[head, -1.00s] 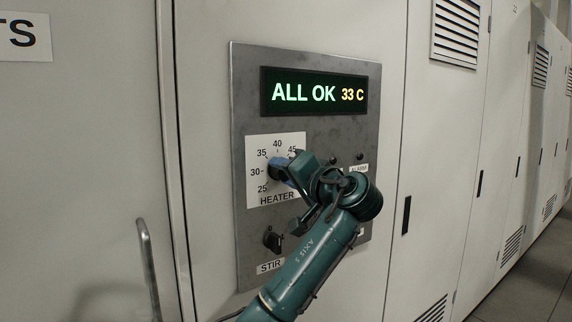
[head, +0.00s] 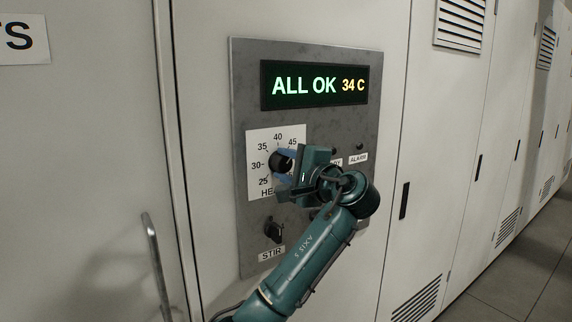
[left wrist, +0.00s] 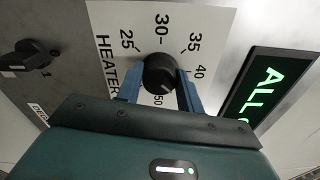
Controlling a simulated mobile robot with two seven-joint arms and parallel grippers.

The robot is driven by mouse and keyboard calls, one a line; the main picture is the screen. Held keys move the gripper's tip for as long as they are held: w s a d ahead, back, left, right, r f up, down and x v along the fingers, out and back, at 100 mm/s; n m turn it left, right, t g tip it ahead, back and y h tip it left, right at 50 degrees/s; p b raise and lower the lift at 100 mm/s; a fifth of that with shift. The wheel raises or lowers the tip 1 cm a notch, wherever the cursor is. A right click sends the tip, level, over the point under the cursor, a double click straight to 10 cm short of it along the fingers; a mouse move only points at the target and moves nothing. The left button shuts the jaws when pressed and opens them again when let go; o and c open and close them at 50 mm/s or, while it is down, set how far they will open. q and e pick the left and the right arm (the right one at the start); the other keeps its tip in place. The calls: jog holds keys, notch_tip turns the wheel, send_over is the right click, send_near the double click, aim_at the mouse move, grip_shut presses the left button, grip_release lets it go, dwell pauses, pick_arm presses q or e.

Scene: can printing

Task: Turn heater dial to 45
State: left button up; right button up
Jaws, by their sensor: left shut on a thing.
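The heater dial (head: 277,163) is a round black knob on a white scale plate (head: 256,140) marked from 25 upward. My left gripper (head: 287,166) is shut on the knob, its blue fingers on opposite sides of it. In the left wrist view the knob (left wrist: 159,72) sits between the two fingertips (left wrist: 159,84). A small light mark shows on the knob's side nearest my gripper; its exact reading is unclear. The 45 is hidden in the wrist view but shows in the head view. The display (head: 314,86) reads ALL OK and 34 C. My right gripper is out of view.
The STIR knob (head: 273,230) is below the heater dial, close to my left arm; it also shows in the wrist view (left wrist: 30,58). An ALARM label (head: 358,159) and small lamp are to the right. A metal handle (head: 155,262) stands out at lower left.

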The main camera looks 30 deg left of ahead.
pick_arm(q)
jog(key=shift+m, duration=0.5)
jog(key=o, duration=1)
jog(key=shift+d, duration=0.1)
jog(key=b+v, duration=0.3)
jog(key=v, duration=1)
